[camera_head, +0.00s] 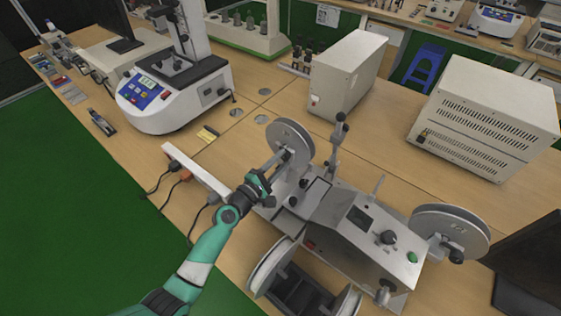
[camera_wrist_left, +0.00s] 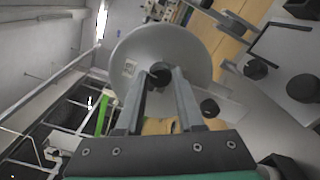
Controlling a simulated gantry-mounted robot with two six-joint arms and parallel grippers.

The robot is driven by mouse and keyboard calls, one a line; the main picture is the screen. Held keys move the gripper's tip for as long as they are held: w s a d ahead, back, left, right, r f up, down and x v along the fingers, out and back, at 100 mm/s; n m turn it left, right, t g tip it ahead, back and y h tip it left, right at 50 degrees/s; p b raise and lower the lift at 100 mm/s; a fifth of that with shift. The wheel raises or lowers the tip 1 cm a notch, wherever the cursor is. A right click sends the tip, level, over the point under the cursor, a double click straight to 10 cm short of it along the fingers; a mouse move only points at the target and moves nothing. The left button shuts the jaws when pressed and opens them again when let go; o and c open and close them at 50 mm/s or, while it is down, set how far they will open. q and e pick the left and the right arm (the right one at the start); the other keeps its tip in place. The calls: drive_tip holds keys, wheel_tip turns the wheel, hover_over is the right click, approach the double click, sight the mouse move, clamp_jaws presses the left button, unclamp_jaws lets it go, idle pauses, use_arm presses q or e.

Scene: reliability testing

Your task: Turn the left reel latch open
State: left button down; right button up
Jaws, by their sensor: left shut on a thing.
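The left reel (camera_head: 300,134) is a grey disc standing upright at the far left end of the tape machine (camera_head: 345,225). My left gripper (camera_head: 284,156) reaches it from the lower left, with its fingers at the reel's hub. In the left wrist view the reel (camera_wrist_left: 185,45) faces me, with a small square label on it. The dark latch (camera_wrist_left: 160,72) sits at its centre, between the fingertips of my left gripper (camera_wrist_left: 163,76), which is shut on it. The fingers partly cover the latch, so its angle is hard to tell. My right gripper is not in view.
A second reel (camera_head: 450,232) stands at the machine's right end. A spool (camera_head: 272,266) is at the front, close to my left arm. A post with a dark knob (camera_head: 338,135) rises beside the left reel. White boxes (camera_head: 345,75) stand behind; bare wood (camera_head: 240,130) lies behind the left reel.

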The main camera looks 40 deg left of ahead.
use_arm(q)
drive_tip(key=m+b, duration=0.1)
drive_tip(key=m, duration=0.3)
drive_tip(key=shift+f, duration=0.1)
drive_tip(key=m+b, duration=0.2)
drive_tip(key=m, duration=0.2)
drive_tip(key=shift+m, duration=0.3)
drive_tip(key=m+b, duration=0.2)
drive_tip(key=m, duration=0.2)
drive_tip(key=shift+m, duration=0.3)
drive_tip(key=shift+m+b, duration=1)
drive_tip(key=shift+m, duration=0.8)
drive_tip(key=c, duration=0.5)
unclamp_jaws()
